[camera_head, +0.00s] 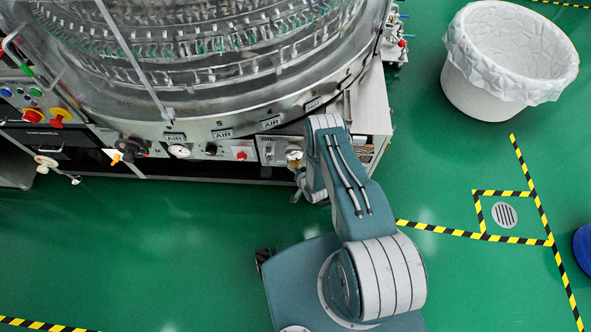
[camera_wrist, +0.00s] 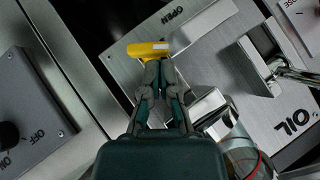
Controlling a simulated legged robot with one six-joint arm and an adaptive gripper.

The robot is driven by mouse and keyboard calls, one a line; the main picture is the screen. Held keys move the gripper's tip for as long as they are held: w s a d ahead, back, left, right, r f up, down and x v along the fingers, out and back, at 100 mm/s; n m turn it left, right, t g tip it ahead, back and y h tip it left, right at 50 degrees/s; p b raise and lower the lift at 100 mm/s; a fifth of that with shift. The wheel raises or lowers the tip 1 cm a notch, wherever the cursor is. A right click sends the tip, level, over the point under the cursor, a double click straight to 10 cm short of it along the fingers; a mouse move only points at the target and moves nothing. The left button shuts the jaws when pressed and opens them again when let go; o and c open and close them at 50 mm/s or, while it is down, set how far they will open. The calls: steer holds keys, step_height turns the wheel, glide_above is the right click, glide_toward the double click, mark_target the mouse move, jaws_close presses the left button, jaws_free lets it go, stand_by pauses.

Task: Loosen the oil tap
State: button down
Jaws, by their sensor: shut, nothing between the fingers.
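The oil tap shows in the wrist view as a short yellow handle (camera_wrist: 148,50) beside the word OPEN, on a metal plate (camera_wrist: 262,128) marked OIL. My gripper (camera_wrist: 160,72) is shut and empty, with its fingertips at the lower edge of the yellow handle. They look very close to it; I cannot tell whether they touch it. The fingers and palm hide part of the tap's body. In the head view, my arm reaches to the front of the washer (camera_head: 222,121) and hides the gripper and the tap.
In the wrist view, a grey switch box (camera_wrist: 38,98) marked ON and OFF is at left, and a metal fitting (camera_wrist: 290,72) is at right. In the head view, a white lined bin (camera_head: 470,90) stands at upper right. The green floor is open at lower left.

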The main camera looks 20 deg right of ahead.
steer(key=shift+w+f, duration=0.15)
steer(key=shift+w, duration=0.1)
